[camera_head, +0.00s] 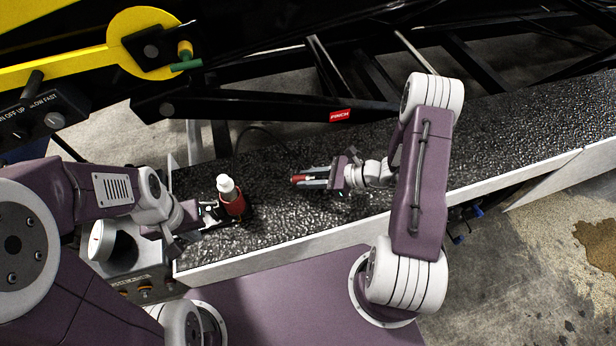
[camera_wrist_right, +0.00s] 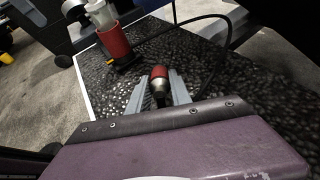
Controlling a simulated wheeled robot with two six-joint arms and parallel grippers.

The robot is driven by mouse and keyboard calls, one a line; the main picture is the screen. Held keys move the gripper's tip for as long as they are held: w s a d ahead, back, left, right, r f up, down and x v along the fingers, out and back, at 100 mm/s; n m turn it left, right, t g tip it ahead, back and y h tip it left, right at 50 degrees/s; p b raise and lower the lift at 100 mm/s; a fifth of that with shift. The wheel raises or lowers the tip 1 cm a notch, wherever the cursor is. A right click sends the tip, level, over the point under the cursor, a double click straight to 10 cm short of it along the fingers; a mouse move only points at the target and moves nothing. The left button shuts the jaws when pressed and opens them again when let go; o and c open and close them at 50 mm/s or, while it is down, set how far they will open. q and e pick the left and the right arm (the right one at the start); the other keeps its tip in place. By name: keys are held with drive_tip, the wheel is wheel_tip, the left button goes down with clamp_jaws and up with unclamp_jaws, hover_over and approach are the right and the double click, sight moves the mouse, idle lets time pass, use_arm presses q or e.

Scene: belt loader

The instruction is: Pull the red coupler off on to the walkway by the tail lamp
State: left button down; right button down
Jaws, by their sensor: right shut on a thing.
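The red coupler (camera_head: 298,179), with a metal body, sits between the fingers of my right gripper (camera_head: 314,179). My right gripper is shut on it, over the black rough walkway (camera_head: 290,225); I cannot tell whether it touches that surface. The right wrist view shows the coupler (camera_wrist_right: 159,72) between the two grey fingers (camera_wrist_right: 160,92). The tail lamp, a red cylinder (camera_head: 232,204) with a white top, stands upright to the left, apart from the coupler. My left gripper (camera_head: 212,214) is just left of the lamp's base; its fingers are too small and dark to read.
A black hose (camera_wrist_right: 222,38) curves over the rough surface near the lamp. A pale rail (camera_head: 300,243) edges the front. A dark frame beam with a red tag (camera_head: 341,116) runs behind. The surface between lamp and coupler looks clear.

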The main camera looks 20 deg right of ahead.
sight(308, 194)
wheel_tip(308, 194, down, 4)
drive_tip(key=b, duration=0.3)
drive_tip(key=shift+s+f, duration=0.15)
drive_tip(key=shift+f, duration=0.3)
drive_tip(key=c, duration=1.1)
unclamp_jaws()
drive_tip(key=v, duration=0.9)
drive_tip(key=shift+r, duration=0.1)
